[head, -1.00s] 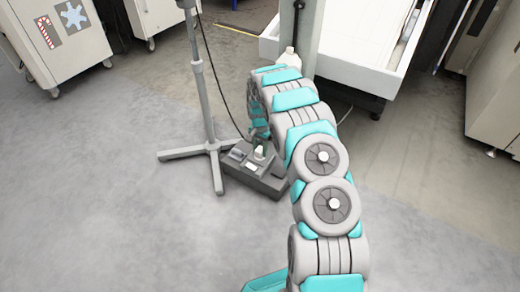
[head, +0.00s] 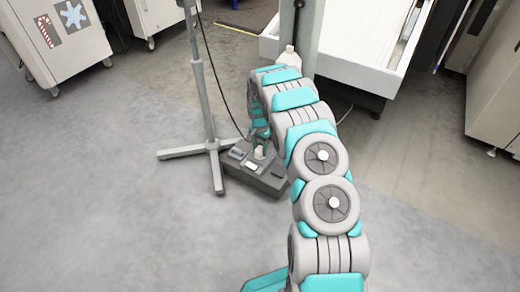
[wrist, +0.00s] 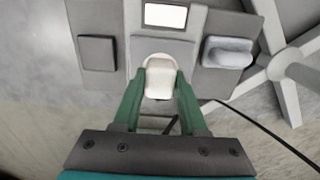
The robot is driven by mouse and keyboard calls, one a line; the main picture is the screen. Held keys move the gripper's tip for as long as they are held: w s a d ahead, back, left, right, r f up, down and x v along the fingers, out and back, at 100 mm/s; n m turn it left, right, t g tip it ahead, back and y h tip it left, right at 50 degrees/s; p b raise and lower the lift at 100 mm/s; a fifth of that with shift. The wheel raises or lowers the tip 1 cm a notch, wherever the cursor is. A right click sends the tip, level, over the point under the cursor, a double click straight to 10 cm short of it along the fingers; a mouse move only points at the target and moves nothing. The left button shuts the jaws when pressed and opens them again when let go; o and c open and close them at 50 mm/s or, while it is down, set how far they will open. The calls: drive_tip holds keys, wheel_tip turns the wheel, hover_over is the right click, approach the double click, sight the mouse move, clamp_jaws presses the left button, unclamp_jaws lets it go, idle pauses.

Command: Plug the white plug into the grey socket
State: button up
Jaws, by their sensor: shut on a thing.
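The white plug (wrist: 159,78) is between the green fingers of my gripper (wrist: 158,95) in the wrist view. My gripper is shut on it. The plug is over the front middle of a grey socket box, close to its raised grey middle block (wrist: 150,47). I cannot tell whether the plug touches the socket, as the plug hides the spot. In the head view the white plug (head: 259,151) shows small above the grey box (head: 262,181) on the floor, below my arm's end.
The box also carries a dark square cover (wrist: 97,53), a white lit panel (wrist: 165,15) and a grey plug-like block (wrist: 228,52). A grey stand (head: 211,120) with spread feet is close left of the box. A dark cable runs by it. Floor at the left front is clear.

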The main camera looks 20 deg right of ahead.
drive_tip(key=shift+c, duration=0.4)
drive_tip(key=o, duration=1)
drive_tip(key=shift+o, duration=0.2)
drive_tip(key=o, duration=0.3)
drive_tip(key=shift+r, duration=0.1)
drive_tip(key=shift+r+p, duration=0.5)
drive_tip(key=shift+r, duration=2.9)
